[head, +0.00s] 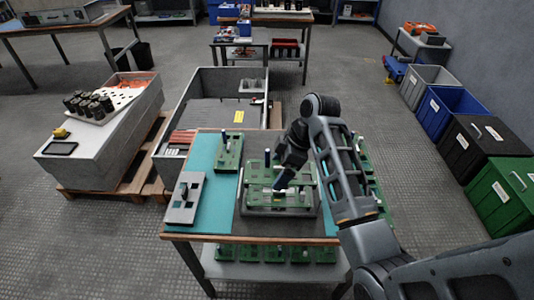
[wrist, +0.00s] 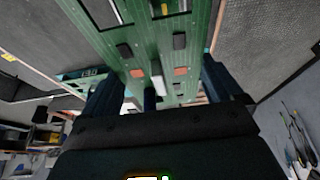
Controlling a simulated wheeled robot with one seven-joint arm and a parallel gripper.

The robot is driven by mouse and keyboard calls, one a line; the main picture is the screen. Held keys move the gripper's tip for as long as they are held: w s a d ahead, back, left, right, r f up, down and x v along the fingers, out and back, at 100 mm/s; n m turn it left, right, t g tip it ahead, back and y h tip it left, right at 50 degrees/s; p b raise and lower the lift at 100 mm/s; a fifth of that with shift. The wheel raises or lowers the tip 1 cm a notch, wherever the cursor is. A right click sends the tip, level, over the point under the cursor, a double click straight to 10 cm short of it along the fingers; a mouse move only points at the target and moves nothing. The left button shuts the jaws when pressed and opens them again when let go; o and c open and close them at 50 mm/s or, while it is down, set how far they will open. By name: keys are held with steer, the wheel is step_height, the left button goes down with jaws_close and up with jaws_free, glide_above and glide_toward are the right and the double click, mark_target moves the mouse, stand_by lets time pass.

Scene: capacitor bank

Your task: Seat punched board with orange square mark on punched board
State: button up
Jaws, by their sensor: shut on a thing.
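In the wrist view a green punched board (wrist: 120,50) with orange squares, dark blocks and slots fills the space in front of my gripper (wrist: 160,90). The two dark fingers stand wide apart at its edges, shut on it. A dark blue post and a pale block show between the fingers. In the head view my gripper (head: 281,184) is low over the green board assembly (head: 262,205) at the middle of the work table. Blue-topped posts rise from this assembly. My arm and gripper hide part of it, so I cannot tell whether the held board touches the board below.
The table (head: 210,205) has a teal mat, a grey plate (head: 184,203) at left and another green board (head: 228,152) behind. More green boards stand on the shelf below. A grey crate (head: 195,90) stands behind. Bins (head: 484,140) line the right wall.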

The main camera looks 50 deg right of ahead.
steer(key=shift+w+d+f, duration=0.1)
steer(key=shift+w, duration=0.3)
steer(key=shift+f+b, duration=0.45)
steer(key=shift+f, duration=0.55)
step_height(320, 180, down, 4)
steer(key=b, duration=0.4)
steer(key=shift+f, duration=0.1)
steer(key=shift+s+p, duration=0.2)
steer(key=shift+p, duration=0.3)
steer(key=shift+f+b, duration=0.6)
steer(key=shift+f, duration=0.6)
stand_by(1.4)
steer(key=o, duration=0.8)
steer(key=shift+d, duration=0.1)
steer(key=shift+v, duration=3.9)
